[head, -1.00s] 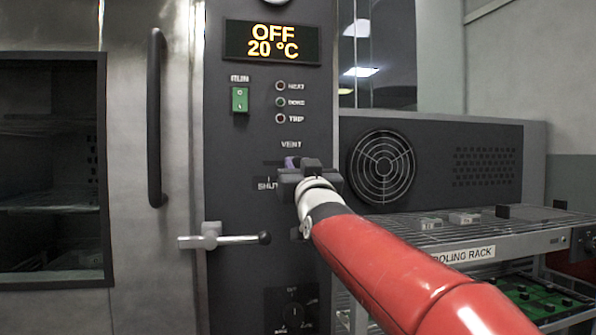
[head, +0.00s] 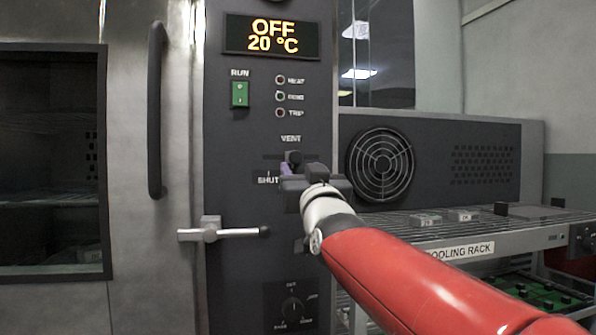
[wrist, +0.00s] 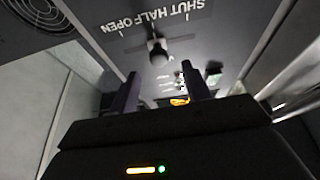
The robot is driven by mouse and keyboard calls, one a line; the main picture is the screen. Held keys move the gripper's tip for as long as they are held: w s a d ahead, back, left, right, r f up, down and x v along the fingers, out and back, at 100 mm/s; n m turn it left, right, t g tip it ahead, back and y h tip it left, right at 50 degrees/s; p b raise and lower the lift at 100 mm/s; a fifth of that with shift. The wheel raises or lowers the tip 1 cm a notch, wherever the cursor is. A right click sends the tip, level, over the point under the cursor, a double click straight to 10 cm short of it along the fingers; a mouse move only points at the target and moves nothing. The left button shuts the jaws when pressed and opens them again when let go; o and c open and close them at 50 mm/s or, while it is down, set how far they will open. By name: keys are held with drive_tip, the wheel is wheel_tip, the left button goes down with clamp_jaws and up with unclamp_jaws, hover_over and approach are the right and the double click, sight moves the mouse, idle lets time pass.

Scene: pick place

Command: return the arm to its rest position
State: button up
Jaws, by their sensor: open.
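My gripper (head: 289,174) is in front of the dark control panel (head: 225,185), just below the vent knob (head: 294,157). In the wrist view its two fingers (wrist: 160,88) stand apart with nothing between them. The vent knob (wrist: 158,50) shows beyond the fingertips, apart from them, near the printed words SHUT, HALF and OPEN. My red arm reaches in from the lower right of the head view, and my wrist hides part of the panel and its vent scale.
The oven door with its long handle (head: 156,110) and a horizontal latch lever (head: 222,232) are left of the gripper. A cooling rack (head: 480,236) with small blocks stands at right, below a fan grille (head: 380,165). The display (head: 272,38) reads OFF, 20 °C.

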drive_tip(key=shift+v, duration=1.2)
drive_tip(key=s+d+f+m+g+h, duration=0.1)
drive_tip(key=s+d+f+g+h, duration=0.1)
drive_tip(key=s+d+f+g, duration=0.3)
drive_tip(key=s+d+f+m+g+h, duration=0.1)
drive_tip(key=s+d+f+g, duration=0.4)
drive_tip(key=s+f, duration=0.8)
drive_tip(key=s+d+f+m+g+h, duration=0.1)
drive_tip(key=s+d+f+g+h, duration=0.2)
drive_tip(key=f, duration=2)
drive_tip(key=s+d+g, duration=0.3)
drive_tip(key=s, duration=0.3)
drive_tip(key=shift+s+f, duration=0.35)
drive_tip(key=shift+s, duration=0.05)
